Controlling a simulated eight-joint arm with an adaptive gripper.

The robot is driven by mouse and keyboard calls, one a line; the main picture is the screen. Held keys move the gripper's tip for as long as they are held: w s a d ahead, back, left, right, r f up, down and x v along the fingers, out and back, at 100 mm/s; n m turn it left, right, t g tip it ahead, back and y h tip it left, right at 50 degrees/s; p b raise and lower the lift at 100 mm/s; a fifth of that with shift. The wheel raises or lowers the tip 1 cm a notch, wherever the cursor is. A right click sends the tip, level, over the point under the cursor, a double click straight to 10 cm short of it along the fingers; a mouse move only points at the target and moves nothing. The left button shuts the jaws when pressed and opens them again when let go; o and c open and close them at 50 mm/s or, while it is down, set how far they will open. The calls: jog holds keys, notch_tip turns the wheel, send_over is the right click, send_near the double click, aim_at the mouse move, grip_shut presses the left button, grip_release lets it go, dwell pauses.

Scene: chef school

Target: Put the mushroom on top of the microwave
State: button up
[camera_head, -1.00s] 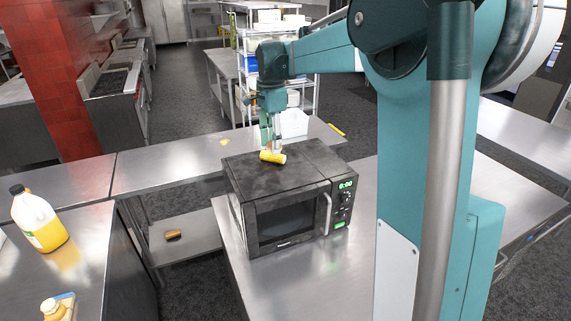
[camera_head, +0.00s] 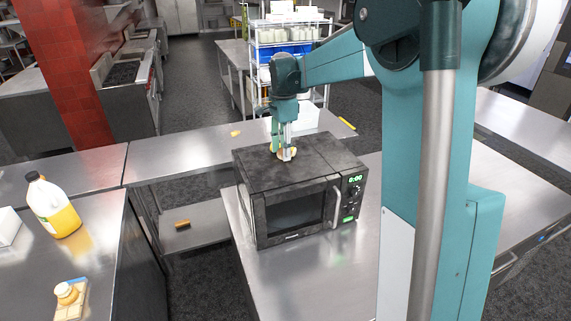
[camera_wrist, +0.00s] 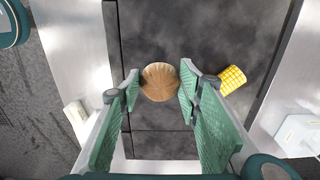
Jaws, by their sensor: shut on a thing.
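The mushroom (camera_wrist: 160,83), with a brown ribbed cap, sits between the fingertips of my gripper (camera_wrist: 159,88) in the wrist view. My gripper (camera_head: 283,150) is shut on it, over the top of the black microwave (camera_head: 317,152). In the head view the mushroom (camera_head: 289,154) is a small pale shape at the fingertips, partly hidden by them. I cannot tell whether it touches the top. The microwave's dark top (camera_wrist: 145,35) fills the middle of the wrist view. The microwave door is shut.
A yellow corn piece (camera_wrist: 232,79) lies on the microwave top, just right of my fingers in the wrist view. A juice jug (camera_head: 55,208) and a small board with a tan item (camera_head: 68,293) stand on the left counter. The steel counter around the microwave is mostly clear.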

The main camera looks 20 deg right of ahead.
aim_at(283, 172)
jog(key=shift+f, duration=1.45)
jog(key=shift+f, duration=0.1)
jog(key=shift+f, duration=1.95)
jog(key=shift+f, duration=0.15)
jog(key=o, duration=0.8)
jog(key=shift+p, duration=0.3)
jog(key=shift+r+b, duration=0.4)
jog(key=shift+r, duration=5.75)
jog(key=shift+s, duration=0.1)
